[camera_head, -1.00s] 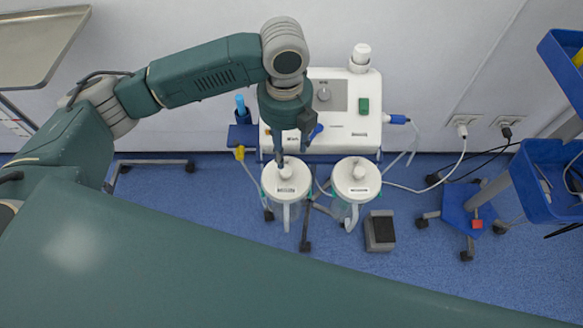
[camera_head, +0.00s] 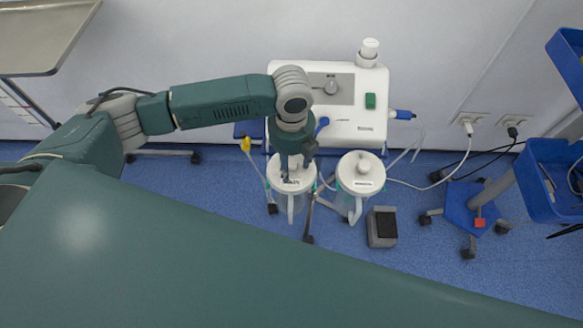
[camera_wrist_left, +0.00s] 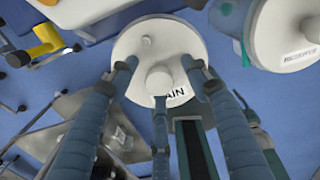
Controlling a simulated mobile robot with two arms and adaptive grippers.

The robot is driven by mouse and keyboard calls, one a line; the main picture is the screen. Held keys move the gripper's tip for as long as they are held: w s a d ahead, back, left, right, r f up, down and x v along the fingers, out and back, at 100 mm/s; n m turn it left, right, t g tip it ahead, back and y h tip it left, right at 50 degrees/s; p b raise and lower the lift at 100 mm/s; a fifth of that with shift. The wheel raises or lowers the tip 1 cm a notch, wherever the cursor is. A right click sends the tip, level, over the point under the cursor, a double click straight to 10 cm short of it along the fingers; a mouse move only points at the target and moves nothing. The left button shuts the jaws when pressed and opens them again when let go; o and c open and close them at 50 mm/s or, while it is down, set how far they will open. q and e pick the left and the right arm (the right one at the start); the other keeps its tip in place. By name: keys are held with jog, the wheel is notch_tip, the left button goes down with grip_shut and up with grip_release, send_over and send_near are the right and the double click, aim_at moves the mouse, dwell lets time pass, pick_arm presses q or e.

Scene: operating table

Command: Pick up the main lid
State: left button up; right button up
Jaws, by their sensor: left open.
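The main lid (camera_wrist_left: 190,50) is a round white lid with a central knob (camera_wrist_left: 159,80). In the left wrist view part of its label shows, reading "AIN". In the head view the main lid (camera_head: 303,186) caps the left jar, partly hidden by my gripper. My left gripper (camera_head: 290,178) comes down over this lid from above. In the left wrist view its fingers (camera_wrist_left: 159,66) are open, one on each side of the knob, with gaps between them and it. I cannot tell whether the fingertips touch the lid. My right gripper is not in view.
A second jar with a white lid (camera_head: 361,170) stands close on the right; its label appears to read "RESERVE" in the left wrist view (camera_wrist_left: 285,30). A white suction machine (camera_head: 345,130) stands behind. A grey pedal (camera_head: 382,227) is on the floor. A green surface (camera_head: 180,260) fills the foreground.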

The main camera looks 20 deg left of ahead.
pick_arm(q)
jog(key=c, duration=0.8)
grip_shut()
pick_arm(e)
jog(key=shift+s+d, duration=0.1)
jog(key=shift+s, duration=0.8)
pick_arm(q)
jog(key=shift+r, duration=0.15)
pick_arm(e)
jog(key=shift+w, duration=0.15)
